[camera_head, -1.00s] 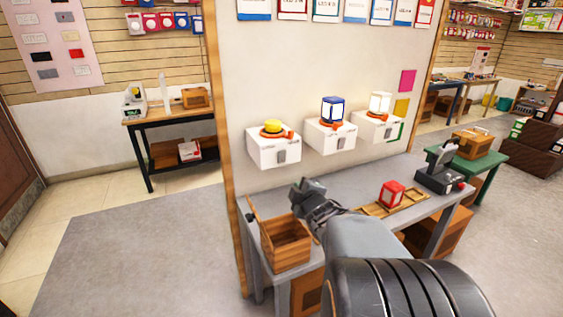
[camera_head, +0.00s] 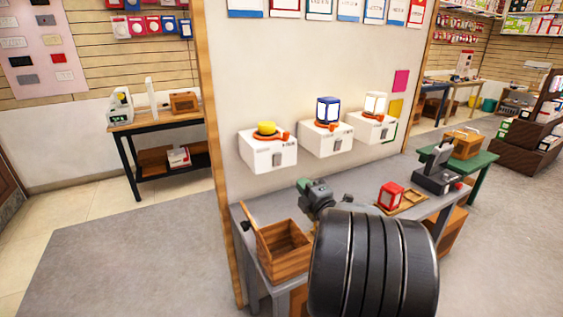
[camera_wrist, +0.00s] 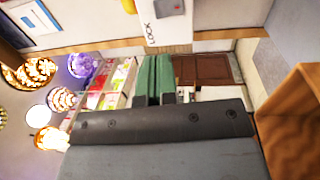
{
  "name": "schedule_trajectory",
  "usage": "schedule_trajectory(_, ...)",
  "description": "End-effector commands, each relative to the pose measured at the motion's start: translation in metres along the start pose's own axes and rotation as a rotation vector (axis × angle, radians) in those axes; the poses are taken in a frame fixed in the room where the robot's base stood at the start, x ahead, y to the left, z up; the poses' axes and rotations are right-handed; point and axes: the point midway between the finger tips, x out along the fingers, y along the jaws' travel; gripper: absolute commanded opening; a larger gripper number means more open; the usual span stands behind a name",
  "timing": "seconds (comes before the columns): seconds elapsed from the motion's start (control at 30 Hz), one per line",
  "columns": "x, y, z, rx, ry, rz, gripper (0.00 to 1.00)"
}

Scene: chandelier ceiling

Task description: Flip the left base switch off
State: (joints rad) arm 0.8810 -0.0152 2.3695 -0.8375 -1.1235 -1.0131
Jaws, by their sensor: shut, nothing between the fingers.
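Three white bases are fixed in a row on the wall. The left base (camera_head: 257,156) carries a yellow lamp (camera_head: 266,128) on an orange ring and has a grey switch (camera_head: 277,160) on its front. My gripper (camera_head: 305,185) is below and right of the left base, above the bench and apart from the switch. In the wrist view its green fingers (camera_wrist: 159,60) are shut together and empty. There a white base (camera_wrist: 165,30) with lettering and a grey switch (camera_wrist: 171,6) shows beyond the fingertips. Whether that switch is on or off is unclear.
The middle base (camera_head: 322,146) holds a blue lamp and the right base (camera_head: 362,136) a white one. Below, the grey bench (camera_head: 345,183) bears an open wooden box (camera_head: 280,262), a red lantern (camera_head: 391,196) and a dark device (camera_head: 437,178). Air between bench and bases is free.

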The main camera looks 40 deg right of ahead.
Motion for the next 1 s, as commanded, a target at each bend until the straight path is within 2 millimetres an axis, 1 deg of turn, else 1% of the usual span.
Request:
schedule_trajectory(0.17,0.027,0.0,-0.002,0.004,0.006,-0.001,0.0)
schedule_trajectory(0.4,0.073,0.001,-0.004,0.003,0.008,-0.001,0.0)
schedule_trajectory(0.6,0.106,0.001,-0.003,0.003,0.006,-0.001,0.0)
schedule_trajectory(0.8,0.126,0.0,-0.003,0.002,0.005,-0.001,0.0)
schedule_trajectory(1.0,0.134,0.0,-0.003,0.002,0.005,-0.001,0.0)
